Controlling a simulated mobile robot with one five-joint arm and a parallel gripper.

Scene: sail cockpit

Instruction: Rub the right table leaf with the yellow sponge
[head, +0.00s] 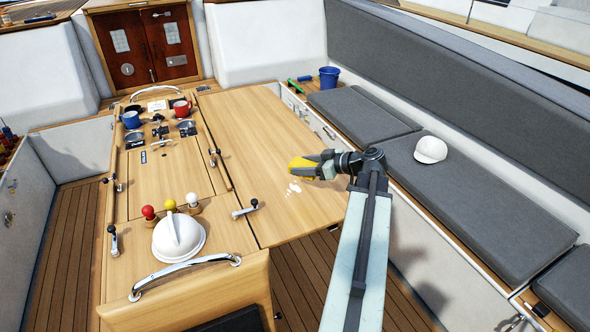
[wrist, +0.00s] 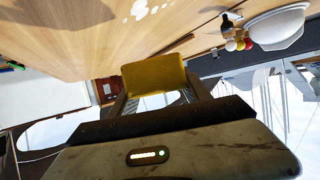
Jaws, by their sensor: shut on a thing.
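My gripper (head: 320,165) is over the right table leaf (head: 255,120) and shut on the yellow sponge (head: 302,164). In the wrist view the sponge (wrist: 154,75) sits between the two fingers (wrist: 158,100). The leaf is flat light wood and also fills the top of the wrist view (wrist: 70,35). White spots (head: 293,187) lie on the leaf just below the sponge in the head view; they also show in the wrist view (wrist: 145,10). I cannot tell whether the sponge touches the leaf. My arm hides the leaf's front right edge.
The table's middle carries mugs (head: 131,119), small levers and coloured balls (head: 170,205). A white dome-shaped cover (head: 178,237) is near the front. A grey cushioned bench (head: 450,180) with a white cap (head: 431,149) runs along the right. A blue bucket (head: 329,77) stands at the back.

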